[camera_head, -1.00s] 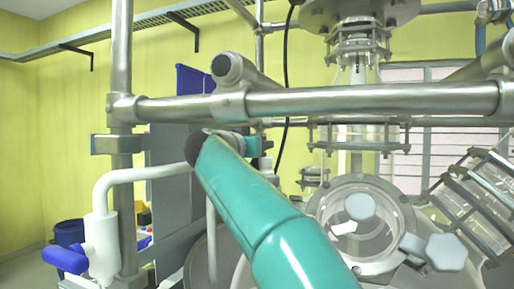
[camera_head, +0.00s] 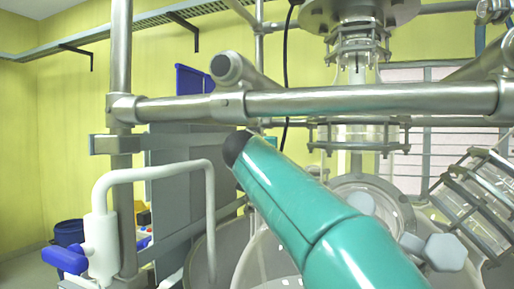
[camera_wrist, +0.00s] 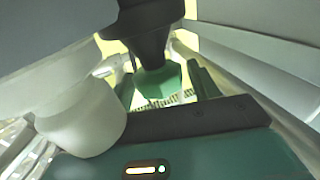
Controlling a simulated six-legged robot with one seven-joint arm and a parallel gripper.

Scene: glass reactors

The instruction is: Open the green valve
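I cannot pick out a green valve with certainty in either view. In the wrist view, a green block (camera_wrist: 160,82) sits under a dark, stem-like part (camera_wrist: 148,30); I cannot tell whether it is the valve or part of my gripper. My gripper (camera_wrist: 183,84) shows partly there, with a green body and a dark bar at the bottom. Its fingertips and any contact are unclear.
A steel rail (camera_head: 300,103) crosses in front. At left, a white bent pipe (camera_head: 150,174) has a blue handle (camera_head: 65,259). Glass reactor fittings (camera_head: 358,135) stand behind, and a round steel-rimmed port (camera_head: 385,186) is partly covered by my arm. A pale rounded part (camera_wrist: 80,115) crowds the wrist view.

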